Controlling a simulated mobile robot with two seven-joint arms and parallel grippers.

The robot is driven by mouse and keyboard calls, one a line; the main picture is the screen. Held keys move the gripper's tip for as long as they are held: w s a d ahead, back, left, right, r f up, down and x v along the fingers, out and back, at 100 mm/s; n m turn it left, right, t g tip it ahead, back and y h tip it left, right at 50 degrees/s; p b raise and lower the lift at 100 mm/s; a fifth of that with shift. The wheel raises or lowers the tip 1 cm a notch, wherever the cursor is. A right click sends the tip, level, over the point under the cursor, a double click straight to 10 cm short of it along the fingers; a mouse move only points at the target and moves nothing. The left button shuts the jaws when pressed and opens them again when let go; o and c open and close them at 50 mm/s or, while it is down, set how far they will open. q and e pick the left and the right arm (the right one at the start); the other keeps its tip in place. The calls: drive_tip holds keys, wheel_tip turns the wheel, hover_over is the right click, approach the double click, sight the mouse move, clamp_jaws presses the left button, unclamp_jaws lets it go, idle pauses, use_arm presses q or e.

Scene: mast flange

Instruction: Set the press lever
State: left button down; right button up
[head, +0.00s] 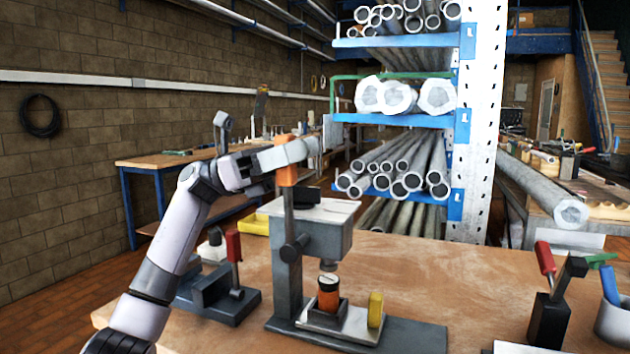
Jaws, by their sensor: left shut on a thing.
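The press (322,232) stands on the wooden table, a dark grey frame with a pale top. Its lever (287,174) has an orange grip on a dark rod and stands about upright at the press's left side. My left gripper (288,156) is shut on the upper part of the orange grip; its fingers hide part of it. Under the ram, an orange and dark cylinder (328,295) stands on a silver plate (350,325), with a small yellow block (375,310) beside it. I do not see my right gripper.
A dark clamp with a red handle (233,246) stands left of the press, close to my left arm. Another red-handled clamp (549,310) and a grey cup (612,322) stand at the right. The table (450,275) is bare between press and right clamp. Pipe racks stand behind.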

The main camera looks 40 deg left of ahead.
use_arm(q)
drive_tip(key=shift+s+a+f+h+b, duration=0.1)
drive_tip(key=shift+a+f+h+b, duration=0.05)
drive_tip(key=shift+a+h+b, duration=0.25)
drive_tip(key=shift+s+a+f+h+b, duration=0.1)
drive_tip(key=shift+a+h+b, duration=0.2)
drive_tip(key=shift+a, duration=0.1)
drive_tip(key=shift+a+r, duration=0.1)
drive_tip(key=shift+a, duration=0.1)
drive_tip(key=shift+a+r, duration=0.1)
drive_tip(key=shift+r, duration=0.05)
drive_tip(key=c, duration=0.9)
unclamp_jaws()
drive_tip(key=shift+s+t, duration=0.1)
drive_tip(key=shift+t, duration=0.2)
drive_tip(key=shift+a, duration=0.1)
drive_tip(key=b+v, duration=0.1)
drive_tip(key=v, duration=0.6)
